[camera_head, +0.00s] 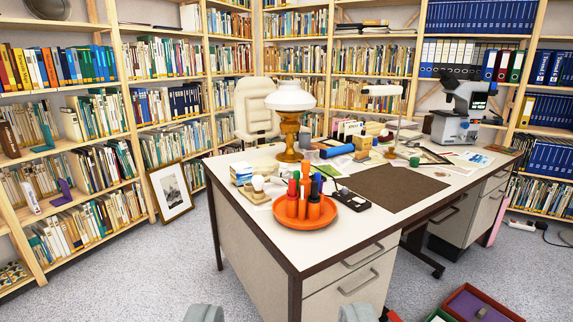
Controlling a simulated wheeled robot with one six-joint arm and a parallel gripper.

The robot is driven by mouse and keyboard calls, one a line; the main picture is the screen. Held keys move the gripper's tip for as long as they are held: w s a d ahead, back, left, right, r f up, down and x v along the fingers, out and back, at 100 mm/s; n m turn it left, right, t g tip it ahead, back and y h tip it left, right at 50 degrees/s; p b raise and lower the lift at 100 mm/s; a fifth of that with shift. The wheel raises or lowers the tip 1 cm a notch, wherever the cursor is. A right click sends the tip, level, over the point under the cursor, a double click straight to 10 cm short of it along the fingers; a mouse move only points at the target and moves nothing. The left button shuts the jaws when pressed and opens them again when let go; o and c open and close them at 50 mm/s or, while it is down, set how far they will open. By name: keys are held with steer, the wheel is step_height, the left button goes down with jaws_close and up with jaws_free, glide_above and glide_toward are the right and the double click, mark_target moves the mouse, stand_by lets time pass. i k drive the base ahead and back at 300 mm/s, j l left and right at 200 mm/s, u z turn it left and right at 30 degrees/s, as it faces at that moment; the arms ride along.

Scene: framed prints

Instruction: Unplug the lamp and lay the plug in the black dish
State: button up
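A brass table lamp with a white shade (291,97) stands on the desk towards its back left. A second, white desk lamp (383,90) stands further right on the desk. A white power strip (521,224) with a dark cord lies on the floor at the far right; I cannot tell what is plugged into it. A small flat black object (350,201) lies beside the orange tray; I cannot tell whether it is a dish. I cannot make out the lamp's plug. My gripper (281,313) shows two grey fingertips wide apart at the bottom edge, empty, in front of the desk.
The desk (250,220) holds an orange tray (270,207) with orange cups, a brown mat (388,188), a microscope (460,112) and small boxes. A framed print (171,192) leans on the left shelves. A red crate (482,303) is low right. The left floor is clear.

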mark_target(284, 168)
steer(key=i+j+z, duration=0.3)
steer(key=i+j, duration=0.3)
steer(key=i+j+z, duration=0.15)
steer(key=i+j, duration=0.2)
steer(key=i+j+z, duration=0.1)
steer(key=i+j, duration=0.25)
steer(key=i+j+z, duration=0.15)
steer(key=i+j, duration=0.15)
steer(key=i+j+z, duration=0.15)
steer(key=j, duration=0.4)
steer(key=i+j+z, duration=0.15)
steer(key=i+j, duration=0.2)
steer(key=j, duration=0.1)
